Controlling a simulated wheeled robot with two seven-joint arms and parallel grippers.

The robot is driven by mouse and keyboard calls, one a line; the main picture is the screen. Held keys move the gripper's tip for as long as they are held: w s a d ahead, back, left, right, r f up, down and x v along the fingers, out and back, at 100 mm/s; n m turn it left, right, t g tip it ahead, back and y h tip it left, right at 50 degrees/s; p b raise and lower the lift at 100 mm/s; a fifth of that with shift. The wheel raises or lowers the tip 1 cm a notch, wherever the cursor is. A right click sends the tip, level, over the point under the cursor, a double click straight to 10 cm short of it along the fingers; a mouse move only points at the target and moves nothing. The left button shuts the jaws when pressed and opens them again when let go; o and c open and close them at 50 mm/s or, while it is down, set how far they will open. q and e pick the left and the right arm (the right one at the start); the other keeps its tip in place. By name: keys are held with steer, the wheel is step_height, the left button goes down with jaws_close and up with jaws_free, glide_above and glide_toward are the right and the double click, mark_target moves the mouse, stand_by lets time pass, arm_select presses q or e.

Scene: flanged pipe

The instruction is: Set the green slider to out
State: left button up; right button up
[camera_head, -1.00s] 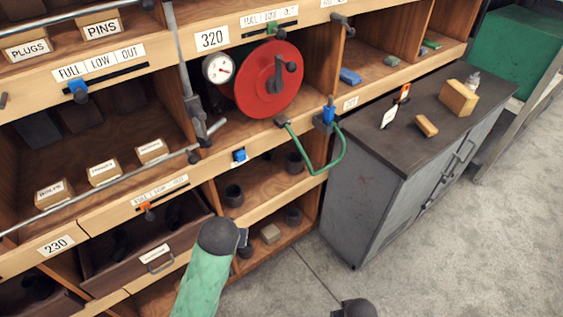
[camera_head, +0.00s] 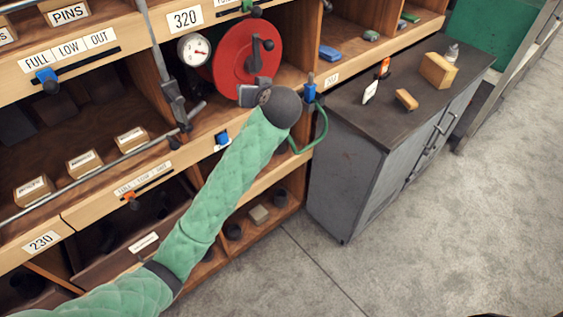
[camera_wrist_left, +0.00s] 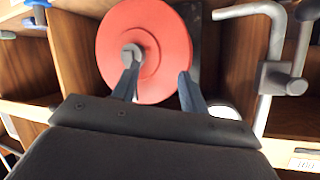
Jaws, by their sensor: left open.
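The green slider (camera_head: 248,6) is at the top edge of the head view, on the wooden rail above the red wheel (camera_head: 246,55). A dark knob (camera_head: 257,13) sits at it. Its label is cut off by the frame, so its setting cannot be read now. My left gripper (camera_head: 252,93) is in front of the wheel's lower part, below the slider, partly hidden by my wrist. In the left wrist view the two fingers of my left gripper (camera_wrist_left: 158,88) are apart and empty, with the red wheel (camera_wrist_left: 150,45) beyond. My right gripper is out of view.
A gauge (camera_head: 195,49) and a grey pipe (camera_head: 168,85) stand left of the wheel. A blue slider (camera_head: 46,76) and an orange slider (camera_head: 130,200) are on other rails. A green hose loop (camera_head: 318,135) hangs beside the grey cabinet (camera_head: 350,170). The floor at right is clear.

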mark_target(259, 11)
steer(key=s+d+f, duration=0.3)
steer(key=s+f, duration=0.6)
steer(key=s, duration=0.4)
arm_select(q)
steer(key=w+d+r+t+y, duration=0.1)
steer(key=w+r, duration=0.1)
steer(key=r, duration=0.3)
steer(key=w+d+r+n+t+y+p, duration=0.1)
steer(key=w+d+r, duration=0.1)
steer(key=r, duration=0.4)
steer(key=w+d+r+t+y+p, duration=0.1)
steer(key=w+r, duration=0.1)
steer(key=r, duration=0.3)
steer(key=shift+w+d+r+n+t, duration=0.2)
steer(key=shift+w+n+t, duration=0.1)
steer(key=shift+n, duration=0.1)
steer(key=p+x, duration=0.2)
steer(key=x, duration=0.1)
steer(key=shift+w, duration=0.1)
steer(key=shift+w+a+f+p, duration=0.25)
steer(key=shift+w+a+p, duration=0.2)
steer(key=shift+w, duration=0.35)
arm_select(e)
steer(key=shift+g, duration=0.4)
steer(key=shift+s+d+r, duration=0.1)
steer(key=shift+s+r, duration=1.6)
arm_select(q)
steer(key=shift+c, duration=0.4)
